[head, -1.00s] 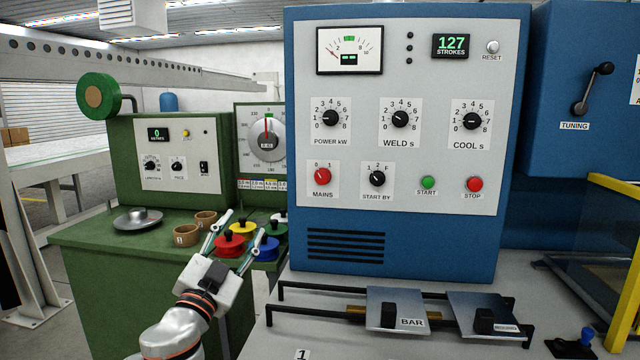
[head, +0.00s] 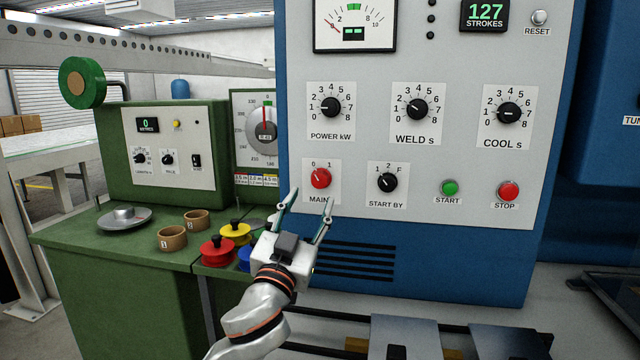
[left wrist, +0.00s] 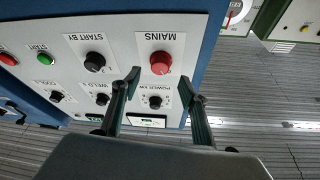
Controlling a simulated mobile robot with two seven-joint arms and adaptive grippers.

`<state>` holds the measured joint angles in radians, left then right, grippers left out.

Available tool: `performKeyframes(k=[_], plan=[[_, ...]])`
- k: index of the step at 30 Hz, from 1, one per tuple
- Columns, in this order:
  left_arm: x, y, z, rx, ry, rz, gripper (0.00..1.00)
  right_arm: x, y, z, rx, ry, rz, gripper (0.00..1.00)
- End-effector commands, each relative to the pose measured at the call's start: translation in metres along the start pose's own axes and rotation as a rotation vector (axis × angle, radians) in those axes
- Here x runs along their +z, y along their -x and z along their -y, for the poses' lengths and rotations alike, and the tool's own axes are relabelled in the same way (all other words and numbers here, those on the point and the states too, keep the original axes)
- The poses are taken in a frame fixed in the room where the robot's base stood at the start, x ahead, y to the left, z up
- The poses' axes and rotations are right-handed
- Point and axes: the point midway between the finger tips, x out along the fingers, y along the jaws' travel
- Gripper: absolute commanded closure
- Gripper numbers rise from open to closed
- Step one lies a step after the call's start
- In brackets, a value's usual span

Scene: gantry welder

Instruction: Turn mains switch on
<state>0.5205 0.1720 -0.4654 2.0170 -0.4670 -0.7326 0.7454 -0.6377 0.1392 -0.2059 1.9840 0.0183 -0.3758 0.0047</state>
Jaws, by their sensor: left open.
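The mains switch (head: 320,178) is a round red knob on the white panel of the blue welder cabinet, with 0 and 1 marked above it. Its white pointer is toward the 0 side. My left gripper (head: 306,202) is open and empty, just below the knob in the head view, its fingertips partly over the MAINS label. In the left wrist view the red knob (left wrist: 161,62) shows upside down, beyond the open fingers (left wrist: 166,84) and not between them. The gap in depth is hard to tell. My right gripper is not in view.
The black START BY knob (head: 387,182) sits right of the mains knob, then the green start button (head: 450,187) and red stop button (head: 508,190). The POWER kW knob (head: 331,107) is above. A green bench (head: 80,235) with colored pots stands at the left.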

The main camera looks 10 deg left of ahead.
Motion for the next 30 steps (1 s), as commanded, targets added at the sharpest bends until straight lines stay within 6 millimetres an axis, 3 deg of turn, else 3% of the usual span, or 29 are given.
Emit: performKeyframes(k=[5,12,23,27,28,30], plan=[[-0.002,-0.030,0.001,-0.001,-0.003,-0.002,0.56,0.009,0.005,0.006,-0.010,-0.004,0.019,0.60],[-0.001,-0.057,0.001,0.000,-0.002,-0.001,0.56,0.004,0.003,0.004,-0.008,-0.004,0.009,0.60],[0.000,-0.063,0.001,0.000,-0.001,0.000,0.56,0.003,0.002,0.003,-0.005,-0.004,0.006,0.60],[0.000,-0.063,0.001,0.000,-0.001,0.000,0.90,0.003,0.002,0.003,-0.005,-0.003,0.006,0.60],[0.000,-0.063,0.001,0.000,-0.001,0.000,0.95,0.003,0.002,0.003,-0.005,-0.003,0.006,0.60],[0.000,-0.062,0.001,0.000,-0.001,0.000,0.95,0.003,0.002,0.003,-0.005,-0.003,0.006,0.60]])
